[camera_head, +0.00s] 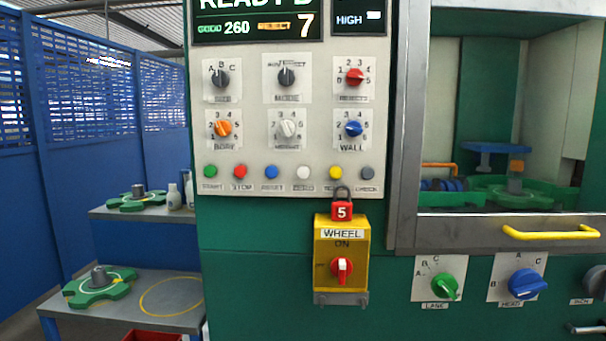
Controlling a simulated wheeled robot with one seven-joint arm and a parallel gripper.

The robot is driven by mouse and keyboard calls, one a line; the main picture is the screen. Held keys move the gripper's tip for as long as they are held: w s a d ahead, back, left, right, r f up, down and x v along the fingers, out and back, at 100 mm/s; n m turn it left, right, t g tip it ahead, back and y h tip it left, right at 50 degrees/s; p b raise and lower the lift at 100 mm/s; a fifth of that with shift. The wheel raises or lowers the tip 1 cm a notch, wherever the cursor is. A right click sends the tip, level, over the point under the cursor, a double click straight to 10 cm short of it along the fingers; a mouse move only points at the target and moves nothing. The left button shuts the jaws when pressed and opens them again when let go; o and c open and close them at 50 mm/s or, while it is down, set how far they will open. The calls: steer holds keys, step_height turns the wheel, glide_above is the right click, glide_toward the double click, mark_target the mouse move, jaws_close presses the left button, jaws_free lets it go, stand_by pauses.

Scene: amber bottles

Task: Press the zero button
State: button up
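The control panel (240,110) is a light grey plate on the green machine. A row of round buttons runs along its lower edge. The white button (303,172) sits between a blue button (271,171) and a yellow button (335,173); the small label under it is blurred but looks like ZERO. A green button (210,172) and a red button (239,167) are farther left, and a grey button (367,173) is at the right end. Nothing covers the white button. My gripper is not in view.
Knobs sit above the buttons, including a red knob (354,76). Below them, a red padlock (342,211) hangs on the yellow WHEEL switch box (330,250). A yellow door handle (551,232) juts out at the right. A grey table (185,318) stands at the left.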

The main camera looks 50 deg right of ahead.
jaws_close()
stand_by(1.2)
